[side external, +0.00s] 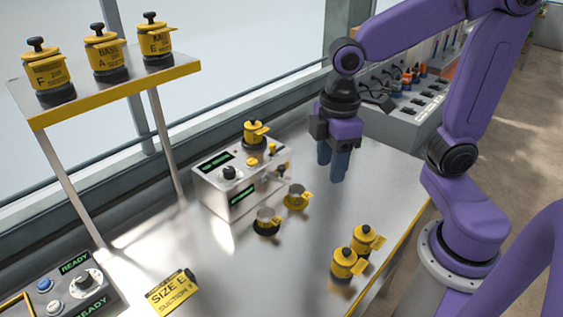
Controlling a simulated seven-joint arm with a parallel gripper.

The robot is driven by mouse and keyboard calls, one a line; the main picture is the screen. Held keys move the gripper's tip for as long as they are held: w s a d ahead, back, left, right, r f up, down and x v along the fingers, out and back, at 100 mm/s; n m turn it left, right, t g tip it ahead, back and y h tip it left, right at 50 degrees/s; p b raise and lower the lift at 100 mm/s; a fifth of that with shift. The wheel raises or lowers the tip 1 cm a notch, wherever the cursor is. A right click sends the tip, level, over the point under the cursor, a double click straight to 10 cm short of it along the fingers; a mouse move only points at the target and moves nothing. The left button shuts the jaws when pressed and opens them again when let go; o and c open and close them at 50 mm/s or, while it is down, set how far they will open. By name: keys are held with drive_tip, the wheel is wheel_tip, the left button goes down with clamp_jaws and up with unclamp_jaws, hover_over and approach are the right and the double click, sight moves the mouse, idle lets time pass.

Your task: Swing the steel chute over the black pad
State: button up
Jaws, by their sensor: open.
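My gripper (332,168) hangs fingers-down above the table, to the right of the grey seeder box, open and with nothing between its blue fingers. The seeder box (228,192) has dark displays, a black knob and a yellow-capped pot on top. A small steel part, perhaps the chute (283,169), sticks out at the box's right end; its exact shape is too small to tell. In front of the box are two small round steel-looking pieces, one with a black base, perhaps the black pad (266,229), and one with a yellow base (297,198). My gripper is apart from all of these.
Two yellow pots (345,263) stand near the table's front right edge. A raised shelf (120,92) with three yellow pots is at the left. A control panel (72,287) and a yellow "SIZE E" sign (171,291) are front left. A grey rack (405,115) stands behind my gripper.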

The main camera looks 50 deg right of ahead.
drive_tip(key=w+d+r, duration=0.2)
drive_tip(key=w, duration=0.9)
drive_tip(key=r, duration=0.2)
hover_over(282, 166)
drive_tip(key=shift+m, duration=0.3)
wheel_tip(282, 166, down, 18)
drive_tip(key=shift+r, duration=0.2)
clamp_jaws()
